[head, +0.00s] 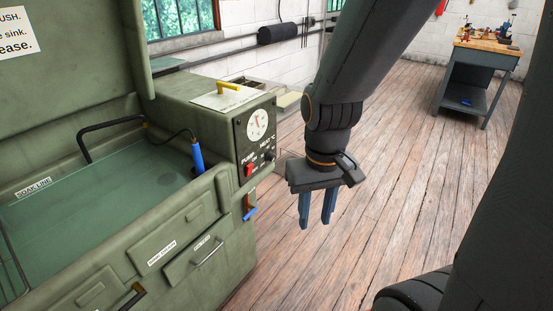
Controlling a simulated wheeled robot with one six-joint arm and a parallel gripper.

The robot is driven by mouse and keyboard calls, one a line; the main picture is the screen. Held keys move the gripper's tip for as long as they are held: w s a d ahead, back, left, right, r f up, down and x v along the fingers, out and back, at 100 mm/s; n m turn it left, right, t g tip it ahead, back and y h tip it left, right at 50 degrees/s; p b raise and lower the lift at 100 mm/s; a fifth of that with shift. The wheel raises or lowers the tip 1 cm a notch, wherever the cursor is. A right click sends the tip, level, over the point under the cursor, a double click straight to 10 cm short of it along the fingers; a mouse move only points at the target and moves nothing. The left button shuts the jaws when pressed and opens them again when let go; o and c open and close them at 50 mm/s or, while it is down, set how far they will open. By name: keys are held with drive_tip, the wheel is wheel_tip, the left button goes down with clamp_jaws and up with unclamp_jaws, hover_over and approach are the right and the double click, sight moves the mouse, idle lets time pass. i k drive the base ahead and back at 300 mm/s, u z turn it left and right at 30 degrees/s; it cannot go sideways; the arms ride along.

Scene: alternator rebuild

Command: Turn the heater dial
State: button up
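A dark control panel (254,140) is on the end of the green washer housing. It carries a round white dial face (258,124) with a reddish needle. Below it are a red switch (249,169) and a small black knob (269,155), beside small lettering that seems to read "HEAT". My gripper (316,222) hangs to the right of the panel and lower than the knob, fingers pointing down. Its two blue fingers are apart with nothing between them. It appears clear of the panel.
The green sink (110,195) holds liquid and a blue-handled hose tool (197,157). A blue-handled valve (249,213) sticks out below the panel. A yellow handle (228,86) tops the housing. Wooden floor is open to the right, with a workbench (484,54) far back.

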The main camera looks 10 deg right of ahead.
sight(270, 157)
drive_tip(key=u, duration=0.55)
drive_tip(key=k, duration=1.25)
drive_tip(key=z, duration=0.25)
drive_tip(key=i, duration=0.8)
drive_tip(key=z, duration=0.7)
